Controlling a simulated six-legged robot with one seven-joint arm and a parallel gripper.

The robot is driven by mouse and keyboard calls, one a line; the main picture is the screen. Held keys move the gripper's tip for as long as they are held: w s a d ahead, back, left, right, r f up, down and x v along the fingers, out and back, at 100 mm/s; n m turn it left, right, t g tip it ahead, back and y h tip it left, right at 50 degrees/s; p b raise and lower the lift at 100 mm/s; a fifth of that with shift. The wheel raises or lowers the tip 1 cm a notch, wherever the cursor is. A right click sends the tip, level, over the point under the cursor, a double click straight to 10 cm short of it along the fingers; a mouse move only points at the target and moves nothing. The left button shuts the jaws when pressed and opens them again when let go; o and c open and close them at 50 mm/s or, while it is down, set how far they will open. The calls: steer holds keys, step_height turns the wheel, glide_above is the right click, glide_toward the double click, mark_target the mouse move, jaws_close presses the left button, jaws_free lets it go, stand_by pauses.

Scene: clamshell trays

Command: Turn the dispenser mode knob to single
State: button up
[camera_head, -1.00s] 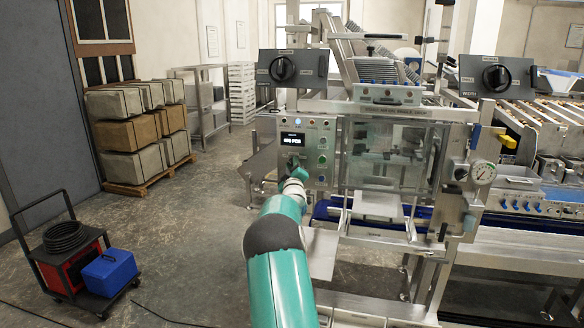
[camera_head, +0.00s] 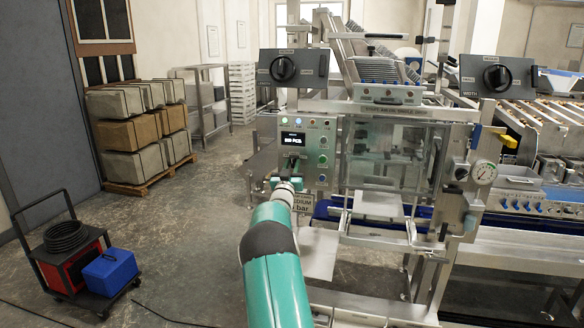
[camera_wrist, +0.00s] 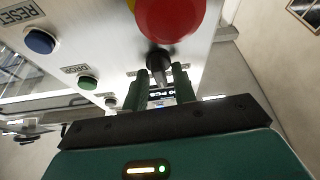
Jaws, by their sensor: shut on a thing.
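My gripper (camera_head: 288,172) is at the left part of the steel control panel (camera_head: 312,170), below its small dark display (camera_head: 293,140). In the wrist view, the two green fingers of my gripper (camera_wrist: 159,78) are shut on a small black knob (camera_wrist: 158,62) that stands out from the panel. The knob is dark and partly hidden by the fingers. Its pointer direction and its mode labels cannot be read. In the head view the knob is too small and covered to make out clearly.
A large red button (camera_wrist: 168,14) is close to the knob in the wrist view. A blue button (camera_wrist: 40,41) and a green button (camera_wrist: 87,82) are beside it. Large black dials (camera_head: 283,69) and (camera_head: 496,77) sit above the machine. Open floor lies left.

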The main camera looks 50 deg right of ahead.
steer(key=shift+m+g, duration=0.5)
steer(key=shift+m, duration=0.4)
steer(key=o, duration=0.7)
steer(key=v, duration=1.4)
steer(key=shift+w+d+f, duration=0.1)
steer(key=shift+f, duration=0.15)
